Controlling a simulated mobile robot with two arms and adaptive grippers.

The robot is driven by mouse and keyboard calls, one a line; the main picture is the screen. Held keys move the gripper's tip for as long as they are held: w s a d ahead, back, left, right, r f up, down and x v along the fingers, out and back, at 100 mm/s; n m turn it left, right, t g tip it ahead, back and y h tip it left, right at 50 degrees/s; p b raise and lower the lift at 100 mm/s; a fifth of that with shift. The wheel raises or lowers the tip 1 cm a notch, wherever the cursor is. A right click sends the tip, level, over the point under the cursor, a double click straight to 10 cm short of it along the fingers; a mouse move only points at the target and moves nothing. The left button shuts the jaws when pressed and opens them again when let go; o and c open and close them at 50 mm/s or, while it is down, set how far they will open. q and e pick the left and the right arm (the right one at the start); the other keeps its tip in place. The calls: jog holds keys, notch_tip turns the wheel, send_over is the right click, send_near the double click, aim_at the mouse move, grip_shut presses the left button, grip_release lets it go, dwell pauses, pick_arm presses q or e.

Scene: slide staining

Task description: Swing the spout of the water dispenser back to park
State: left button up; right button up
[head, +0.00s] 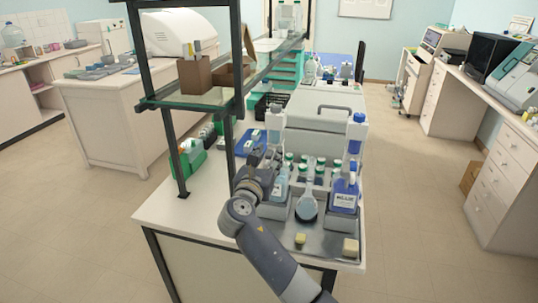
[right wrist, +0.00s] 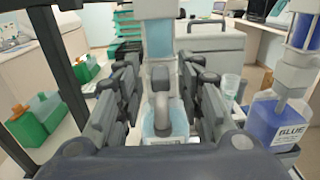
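The water dispenser shows in the right wrist view as a pale blue column (right wrist: 159,40) above a bottle with pale blue liquid. Its grey spout (right wrist: 161,85) points toward the wrist camera, between the two fingers of my right gripper (right wrist: 160,72). The fingers are apart, with a gap visible on each side of the spout. In the head view the right gripper (head: 259,158) is in front of the dispenser (head: 278,124) and hides part of it, including the spout. My left gripper is in neither view.
A dispenser labelled BLUE (head: 344,193) stands to the right, with a round flask (head: 307,207) beside it. Several small bottles stand behind. A black shelf post (head: 228,150) is close on the left. Green boxes (right wrist: 42,118) lie left of the gripper.

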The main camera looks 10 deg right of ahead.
jog(key=v, duration=1)
jog(key=shift+s+a, duration=0.25)
jog(key=shift+s, duration=0.1)
